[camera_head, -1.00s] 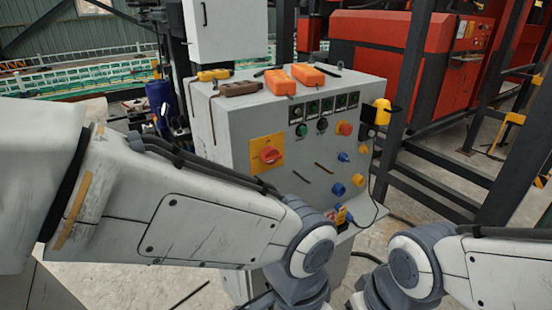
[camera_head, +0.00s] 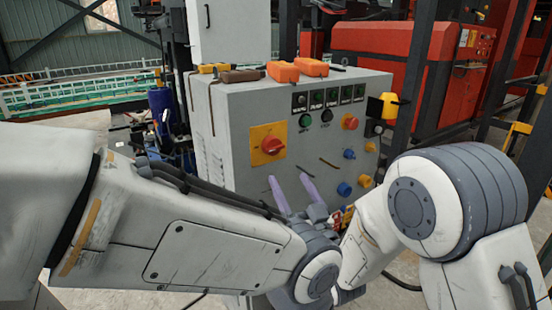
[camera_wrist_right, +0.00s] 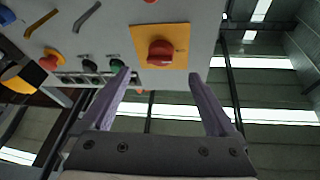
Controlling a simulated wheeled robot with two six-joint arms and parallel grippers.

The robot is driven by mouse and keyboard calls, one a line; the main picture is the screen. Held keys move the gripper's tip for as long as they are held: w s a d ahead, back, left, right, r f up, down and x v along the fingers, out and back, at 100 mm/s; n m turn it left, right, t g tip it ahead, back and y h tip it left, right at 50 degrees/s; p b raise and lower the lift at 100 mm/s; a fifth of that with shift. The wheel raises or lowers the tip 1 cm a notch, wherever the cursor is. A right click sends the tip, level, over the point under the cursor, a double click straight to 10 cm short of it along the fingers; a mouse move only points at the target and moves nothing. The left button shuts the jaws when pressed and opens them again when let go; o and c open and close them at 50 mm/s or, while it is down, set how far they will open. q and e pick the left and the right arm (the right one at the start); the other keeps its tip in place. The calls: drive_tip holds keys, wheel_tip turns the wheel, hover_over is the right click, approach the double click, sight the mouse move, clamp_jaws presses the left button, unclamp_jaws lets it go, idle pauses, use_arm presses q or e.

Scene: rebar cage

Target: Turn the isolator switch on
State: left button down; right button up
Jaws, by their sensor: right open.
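The isolator switch is a red rotary knob (camera_head: 272,146) on a yellow square plate (camera_head: 258,134), on the front of a grey control cabinet (camera_head: 232,110). In the right wrist view the knob (camera_wrist_right: 160,52) is centred just beyond the fingertips; its handle angle is hard to tell. My right gripper (camera_head: 287,178) has purple fingers and is open and empty, below and slightly right of the knob in the head view. In the right wrist view the open right gripper (camera_wrist_right: 160,74) has clear space between its fingers. My left gripper is hidden beyond its wrist.
Green and black buttons (camera_head: 305,121), a red button (camera_head: 350,122) and blue knobs (camera_head: 344,189) share the panel. Orange boxes (camera_head: 283,71) lie on top of the cabinet. My left arm crosses low in front of the panel, close to the right wrist.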

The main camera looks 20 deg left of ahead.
sight(274, 150)
drive_tip(key=p+x, duration=0.2)
drive_tip(key=x, duration=0.8)
drive_tip(key=shift+a+r+p, duration=0.1)
drive_tip(key=shift+r+p, duration=0.15)
drive_tip(key=shift+p, duration=0.05)
drive_tip(key=shift+c, duration=0.3)
drive_tip(key=c, duration=1.2)
drive_tip(key=shift+c, duration=0.2)
